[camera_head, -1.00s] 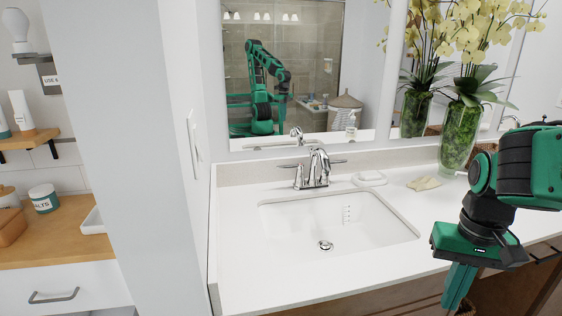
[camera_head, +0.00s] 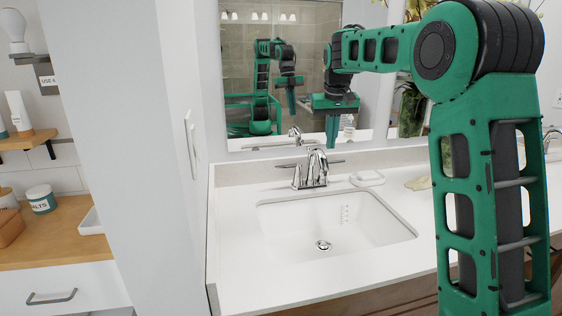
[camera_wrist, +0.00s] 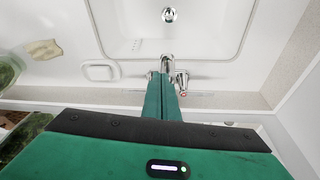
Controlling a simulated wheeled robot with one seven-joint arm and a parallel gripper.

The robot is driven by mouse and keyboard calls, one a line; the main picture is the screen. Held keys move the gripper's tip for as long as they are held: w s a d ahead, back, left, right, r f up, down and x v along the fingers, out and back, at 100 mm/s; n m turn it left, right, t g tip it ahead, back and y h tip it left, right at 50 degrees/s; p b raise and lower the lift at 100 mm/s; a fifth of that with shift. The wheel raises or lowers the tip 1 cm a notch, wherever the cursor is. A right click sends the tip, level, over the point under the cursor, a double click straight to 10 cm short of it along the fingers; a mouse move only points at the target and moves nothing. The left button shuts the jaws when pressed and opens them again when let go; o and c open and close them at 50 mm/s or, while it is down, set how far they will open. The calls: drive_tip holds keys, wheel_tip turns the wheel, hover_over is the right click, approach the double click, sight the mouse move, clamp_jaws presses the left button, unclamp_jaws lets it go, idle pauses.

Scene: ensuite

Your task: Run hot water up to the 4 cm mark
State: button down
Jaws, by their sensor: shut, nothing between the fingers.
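The white sink basin (camera_head: 290,228) is set in the counter and looks empty, with no water stream visible. A small marked scale (camera_head: 347,214) is on its inner back wall; its figures are too small to read. The chrome faucet (camera_head: 317,168) has a left lever (camera_head: 286,166) and a right lever (camera_head: 336,162). My gripper (camera_head: 332,146) is shut and empty, pointing down above the right lever, apart from it as far as I can tell.
A white soap dish (camera_head: 367,178) and a beige cloth (camera_head: 418,183) lie right of the faucet. A mirror (camera_head: 250,100) stands behind. A wall (camera_head: 180,230) bounds the counter at left. My arm hides the right side.

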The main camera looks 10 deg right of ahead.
drive_tip(key=n+t+y, duration=0.1)
drive_tip(key=n, duration=0.1)
approach(277, 159)
drive_tip(key=x, duration=0.6)
drive_tip(key=shift+f, duration=0.35)
drive_tip(key=shift+s+f, duration=0.2)
drive_tip(key=shift+s, duration=1.75)
drive_tip(key=shift+s+n, duration=0.2)
drive_tip(key=shift+n, duration=0.2)
